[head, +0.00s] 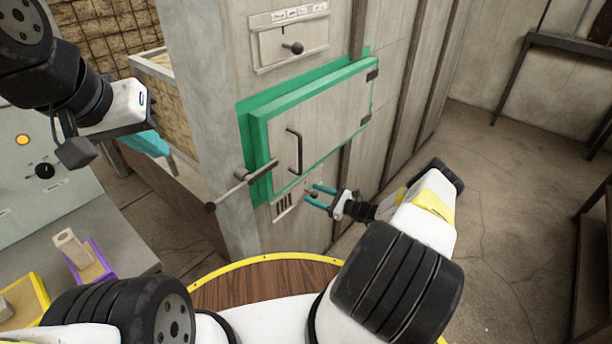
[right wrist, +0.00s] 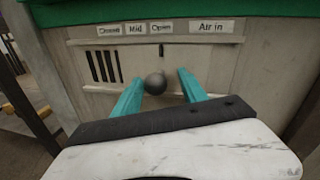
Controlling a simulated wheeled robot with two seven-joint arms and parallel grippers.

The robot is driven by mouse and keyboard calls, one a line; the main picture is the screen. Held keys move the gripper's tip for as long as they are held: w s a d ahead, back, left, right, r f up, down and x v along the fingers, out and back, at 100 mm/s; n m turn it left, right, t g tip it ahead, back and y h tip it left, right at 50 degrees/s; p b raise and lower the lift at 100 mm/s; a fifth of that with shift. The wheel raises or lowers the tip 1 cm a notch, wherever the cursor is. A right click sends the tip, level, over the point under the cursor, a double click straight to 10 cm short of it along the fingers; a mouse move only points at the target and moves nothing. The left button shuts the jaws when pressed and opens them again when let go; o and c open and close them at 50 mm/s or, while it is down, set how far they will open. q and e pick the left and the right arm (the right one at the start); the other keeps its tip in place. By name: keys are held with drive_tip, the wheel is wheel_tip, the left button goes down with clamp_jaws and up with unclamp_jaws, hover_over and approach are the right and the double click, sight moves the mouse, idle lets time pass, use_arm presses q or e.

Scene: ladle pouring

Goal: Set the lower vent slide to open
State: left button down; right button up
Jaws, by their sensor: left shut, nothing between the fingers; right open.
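The lower vent (right wrist: 90,68) shows in the right wrist view as a pale plate with several dark slots at its left. Above it are labels for closed, "Mid", "Open" and "Air in". A short dark upright mark stands below the "Open" label (right wrist: 161,27). The slide's round dark knob (right wrist: 155,83) appears between the teal fingers of my right gripper (right wrist: 160,88), which is open with a gap on each side. In the head view, my right gripper (head: 319,197) is at the lower vent (head: 284,207). My left gripper (head: 150,143) is shut and empty, away from the vent.
Above the lower vent is a green-framed door (head: 320,125) with a handle and a latch lever (head: 240,187) sticking out left. An upper vent (head: 290,45) has its own knob. A control panel (head: 35,165) stands at left.

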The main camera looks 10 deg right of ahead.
drive_tip(key=v, duration=0.7)
drive_tip(key=shift+s+d, duration=0.2)
drive_tip(key=shift+d, duration=0.1)
